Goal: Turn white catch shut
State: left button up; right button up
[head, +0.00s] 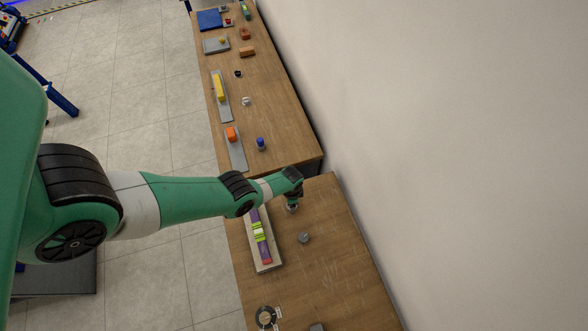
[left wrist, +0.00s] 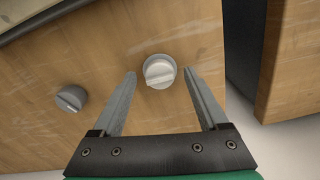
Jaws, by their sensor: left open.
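The white catch (left wrist: 160,71) is a round knob with a raised bar across its face, on the near wooden table. In the left wrist view it sits between and just ahead of the tips of my left gripper (left wrist: 159,76). The gripper is open, with a finger on each side, apart from the knob. In the head view my left gripper (head: 292,205) is over the table's far end and largely hides the catch. My right gripper is in neither view.
A grey knob (left wrist: 70,98) lies to the left in the wrist view; it also shows in the head view (head: 304,238). A tray with a purple, green and red bar (head: 259,237) stands beside it. A gap separates the far table (head: 283,130). A wall is on the right.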

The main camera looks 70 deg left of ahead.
pick_arm(q)
grip_shut()
jog(key=shift+f, duration=0.1)
dwell(0.4)
jog(key=shift+n, duration=0.4)
jog(key=n, duration=0.3)
jog(key=shift+n, duration=0.4)
jog(key=n, duration=0.4)
jog(key=shift+n, duration=0.3)
jog(key=n, duration=0.8)
jog(key=shift+n, duration=0.3)
